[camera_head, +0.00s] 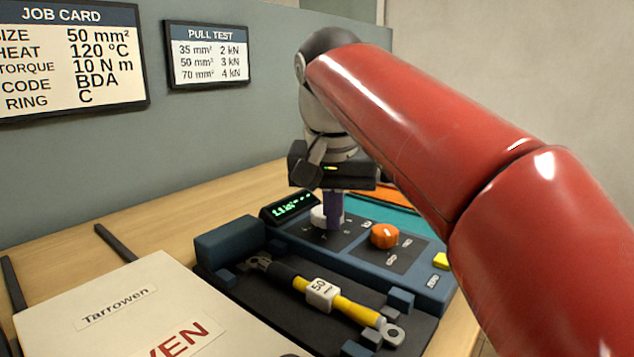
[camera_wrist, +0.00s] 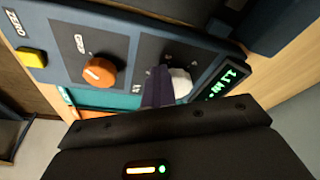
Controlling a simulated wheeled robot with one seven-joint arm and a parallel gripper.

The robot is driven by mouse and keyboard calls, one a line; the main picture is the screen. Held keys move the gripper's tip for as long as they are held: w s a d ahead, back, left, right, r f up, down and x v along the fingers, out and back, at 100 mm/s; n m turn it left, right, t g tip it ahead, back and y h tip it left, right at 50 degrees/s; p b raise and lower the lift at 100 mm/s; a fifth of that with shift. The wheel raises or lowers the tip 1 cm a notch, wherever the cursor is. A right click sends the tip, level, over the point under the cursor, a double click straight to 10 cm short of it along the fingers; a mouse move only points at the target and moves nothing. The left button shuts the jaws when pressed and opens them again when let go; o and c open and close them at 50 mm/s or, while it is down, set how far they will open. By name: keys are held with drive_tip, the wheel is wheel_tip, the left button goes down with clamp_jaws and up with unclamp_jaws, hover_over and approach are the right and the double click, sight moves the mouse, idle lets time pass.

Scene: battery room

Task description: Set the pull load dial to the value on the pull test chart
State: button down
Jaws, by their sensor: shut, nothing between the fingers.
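The pull test chart (camera_head: 208,54) on the wall reads 35 mm² 2 kN, 50 mm² 3 kN, 70 mm² 4 kN. The blue tester (camera_head: 290,238) carries a white dial (camera_head: 319,217), partly hidden behind my gripper (camera_head: 333,222). My gripper is shut and empty, its fingers pointing down right beside the dial. In the wrist view the fingers (camera_wrist: 157,95) overlap the edge of the white dial (camera_wrist: 180,83); I cannot tell whether they touch. The green display (camera_head: 291,206) seems to begin with 1.1, in small digits. The dial's pointer is not readable.
An orange knob (camera_head: 384,236) and a yellow ZERO button (camera_head: 440,261) sit right of the dial. A cable marked 50 (camera_head: 320,291) lies in the front cradle. The job card (camera_head: 70,60) shows size 50 mm². A Tarrowen box (camera_head: 130,300) stands front left.

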drive_tip(key=shift+a+r+p, duration=0.1)
drive_tip(key=shift+a+p, duration=0.55)
drive_tip(key=shift+p, duration=0.1)
drive_tip(key=shift+a, duration=0.25)
drive_tip(key=shift+w+a, duration=0.15)
drive_tip(key=shift+a, duration=0.2)
drive_tip(key=shift+w+a, duration=0.1)
drive_tip(key=shift+a, duration=0.05)
drive_tip(key=shift+a, duration=0.1)
drive_tip(key=shift+s+a, duration=0.1)
drive_tip(key=shift+s, duration=0.2)
drive_tip(key=shift+r, duration=2.9)
